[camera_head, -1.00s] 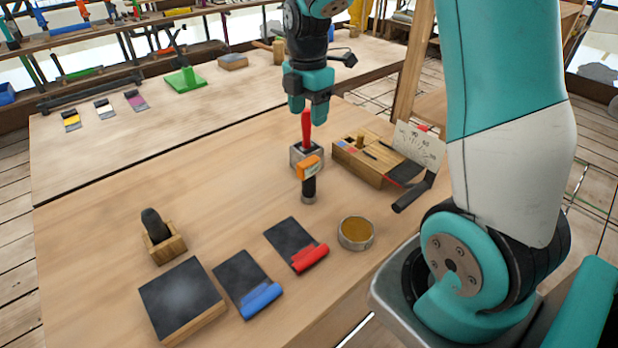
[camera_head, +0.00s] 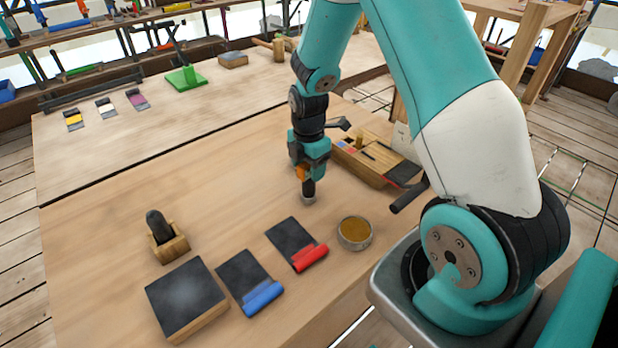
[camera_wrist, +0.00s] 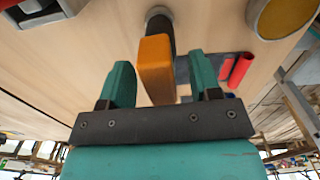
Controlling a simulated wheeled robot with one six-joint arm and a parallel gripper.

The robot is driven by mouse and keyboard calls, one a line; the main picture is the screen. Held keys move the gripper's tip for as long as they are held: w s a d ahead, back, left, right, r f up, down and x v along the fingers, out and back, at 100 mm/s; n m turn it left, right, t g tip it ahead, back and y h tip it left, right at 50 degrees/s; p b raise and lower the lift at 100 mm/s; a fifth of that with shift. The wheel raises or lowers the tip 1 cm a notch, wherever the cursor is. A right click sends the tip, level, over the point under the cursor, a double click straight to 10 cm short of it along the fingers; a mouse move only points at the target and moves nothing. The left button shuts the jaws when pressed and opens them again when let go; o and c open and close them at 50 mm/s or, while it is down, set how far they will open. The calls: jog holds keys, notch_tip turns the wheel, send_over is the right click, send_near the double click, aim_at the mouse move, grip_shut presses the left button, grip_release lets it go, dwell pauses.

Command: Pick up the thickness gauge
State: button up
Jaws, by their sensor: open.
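The thickness gauge, an orange block (camera_wrist: 155,62) on a dark upright stand, is between the two teal fingers of my gripper (camera_wrist: 160,84) in the wrist view. The fingers are apart, with a visible gap on each side of the orange block. In the head view, my gripper (camera_head: 308,165) points down over the gauge. Only a bit of orange (camera_head: 301,173) and the dark lower stand with its round grey foot (camera_head: 308,197) show there. My gripper hides the rest.
A wooden box (camera_head: 362,165) with small parts is close on the right. A round tin (camera_head: 355,233), a red-handled pad (camera_head: 296,244) and a blue-handled pad (camera_head: 249,283) lie nearer. A wooden block holder (camera_head: 168,243) is at left. The bench between is clear.

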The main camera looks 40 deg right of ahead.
grip_shut()
jog(key=shift+r, duration=0.1)
